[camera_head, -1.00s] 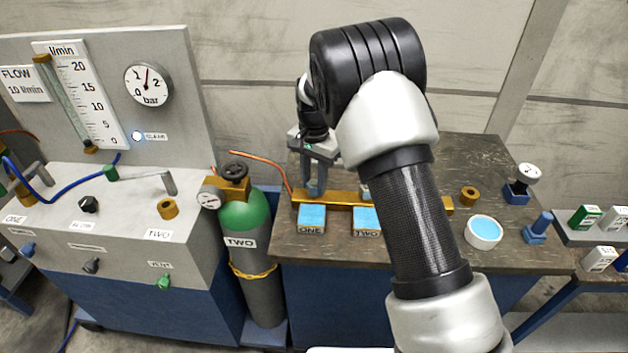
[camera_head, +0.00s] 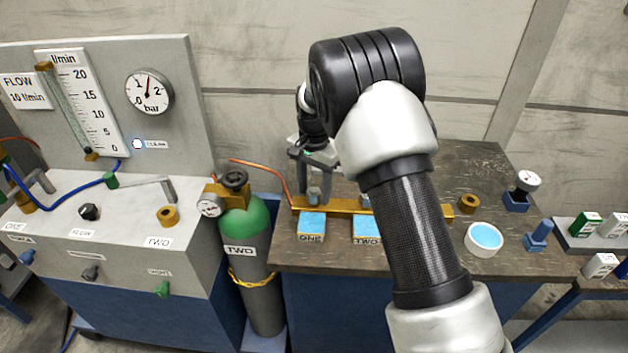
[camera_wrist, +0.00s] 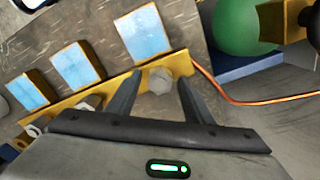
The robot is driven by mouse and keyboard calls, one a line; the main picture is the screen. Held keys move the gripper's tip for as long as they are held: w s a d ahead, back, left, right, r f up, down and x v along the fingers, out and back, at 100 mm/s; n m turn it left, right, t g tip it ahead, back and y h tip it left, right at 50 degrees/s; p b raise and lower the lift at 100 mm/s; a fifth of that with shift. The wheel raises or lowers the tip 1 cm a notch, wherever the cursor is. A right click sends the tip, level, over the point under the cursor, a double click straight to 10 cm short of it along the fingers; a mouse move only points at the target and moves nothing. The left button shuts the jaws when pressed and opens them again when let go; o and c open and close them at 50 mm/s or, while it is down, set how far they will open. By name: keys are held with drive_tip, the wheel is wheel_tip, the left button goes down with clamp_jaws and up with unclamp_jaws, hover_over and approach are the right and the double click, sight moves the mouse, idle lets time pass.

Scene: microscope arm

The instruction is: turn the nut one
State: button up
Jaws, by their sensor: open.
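Nut one, a grey hex nut (camera_wrist: 160,80), sits on the brass bar (camera_wrist: 125,85) beside the first blue-topped block (camera_wrist: 152,42) in the wrist view. In the head view this nut (camera_head: 313,194) shows small behind the block labelled ONE (camera_head: 311,226). My gripper (camera_head: 314,198) is open over the bar's left end. In the wrist view its two fingers (camera_wrist: 160,77) stand on either side of the nut, with a visible gap at each side. Another grey nut (camera_wrist: 92,102) is partly hidden along the bar.
The block labelled TWO (camera_head: 366,229) stands to the right, partly behind my arm. A copper tube (camera_head: 262,165) meets the bar's left end. A green-topped cylinder (camera_head: 243,220) stands left of the table. A white dish (camera_head: 483,239) and a brass ring (camera_head: 468,203) lie right.

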sight(314, 191)
wheel_tip(314, 191, up, 17)
drive_tip(key=p, duration=0.1)
drive_tip(key=shift+r, duration=0.2)
idle(0.3)
drive_tip(key=s+d+r+n+t+y+p, duration=0.1)
drive_tip(key=s+d+r+n+t+p, duration=0.15)
drive_tip(key=s+d+r, duration=0.95)
drive_tip(key=s+d+r+n+t+p, duration=0.1)
drive_tip(key=s+d+n, duration=0.1)
drive_tip(key=s, duration=0.7)
drive_tip(key=s+d+n+t+h+p, duration=0.1)
drive_tip(key=s+d+n+t+p, duration=0.1)
drive_tip(key=s, duration=0.8)
drive_tip(key=shift+s+d+r, duration=0.25)
drive_tip(key=shift+d+r, duration=0.15)
drive_tip(key=shift+d, duration=0.1)
